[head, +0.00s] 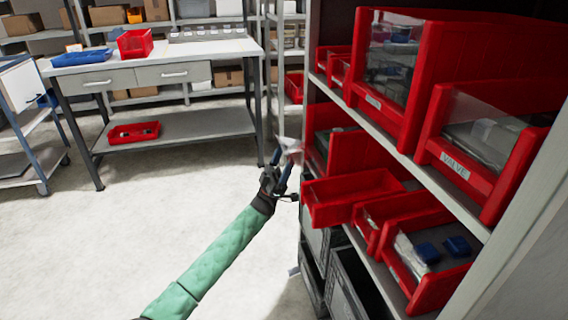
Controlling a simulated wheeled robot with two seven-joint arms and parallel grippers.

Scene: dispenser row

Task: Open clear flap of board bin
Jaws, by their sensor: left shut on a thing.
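My left gripper (281,160) is at the left front edge of the shelf rack, its dark fingers shut on a pale, see-through piece that looks like the edge of a clear flap (291,147). Just right of it is a red bin (318,148) on the middle shelf, partly hidden. No label reading "board" can be read, so I cannot tell for sure which bin is the board bin. A large red bin (408,112) above has a clear front, with dark and bluish items behind it. My right gripper is not in view.
A red bin labelled VALVE (492,193) has a clear front. Dark crates (355,288) stand below.

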